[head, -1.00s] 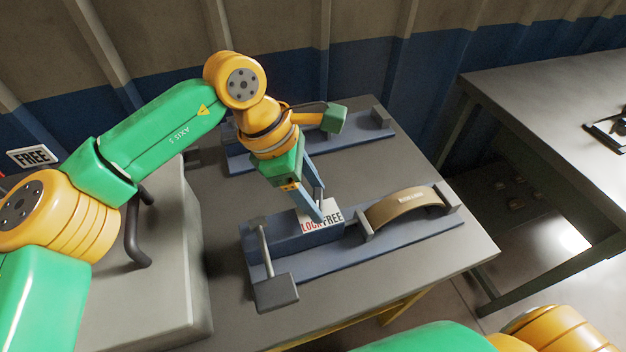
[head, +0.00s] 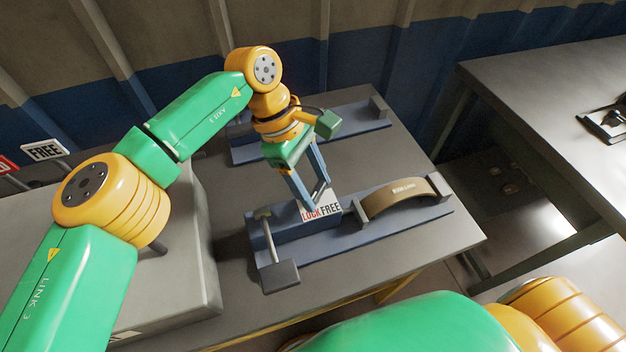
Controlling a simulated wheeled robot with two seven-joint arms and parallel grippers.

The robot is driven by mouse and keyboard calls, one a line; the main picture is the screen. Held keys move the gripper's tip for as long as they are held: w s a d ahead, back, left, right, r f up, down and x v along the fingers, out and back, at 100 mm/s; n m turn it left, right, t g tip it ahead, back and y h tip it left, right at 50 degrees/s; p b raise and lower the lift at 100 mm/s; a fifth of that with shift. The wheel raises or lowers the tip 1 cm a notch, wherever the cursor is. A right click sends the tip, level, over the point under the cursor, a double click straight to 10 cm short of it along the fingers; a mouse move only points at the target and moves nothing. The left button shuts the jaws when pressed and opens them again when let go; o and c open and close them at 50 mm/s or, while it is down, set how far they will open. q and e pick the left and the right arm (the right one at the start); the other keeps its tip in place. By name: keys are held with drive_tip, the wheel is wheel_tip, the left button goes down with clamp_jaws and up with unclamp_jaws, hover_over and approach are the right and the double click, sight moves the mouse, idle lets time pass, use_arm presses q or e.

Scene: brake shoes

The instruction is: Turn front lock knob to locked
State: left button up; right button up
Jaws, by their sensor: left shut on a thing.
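The front fixture (head: 345,237) is a blue base with a raised block at its left. On the block is a white label (head: 329,208) with red LOCK at left and dark FREE at right. My left gripper (head: 310,206) points down at this label, its fingers shut at the label's upper left. The front lock knob is hidden between and behind the fingertips, so its exact angle cannot be told. A curved tan brake shoe (head: 402,197) lies between upright stops on the same fixture. My right gripper is out of view.
A grey pad on a rod (head: 281,276) sticks out at the fixture's front left. A second blue fixture (head: 350,131) lies behind, partly covered by my left arm. Another table (head: 560,120) stands at right.

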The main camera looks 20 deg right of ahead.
use_arm(q)
drive_tip(key=o, duration=1.4)
drive_tip(key=p+v, duration=0.1)
drive_tip(key=v, duration=0.6)
drive_tip(key=shift+s, duration=0.1)
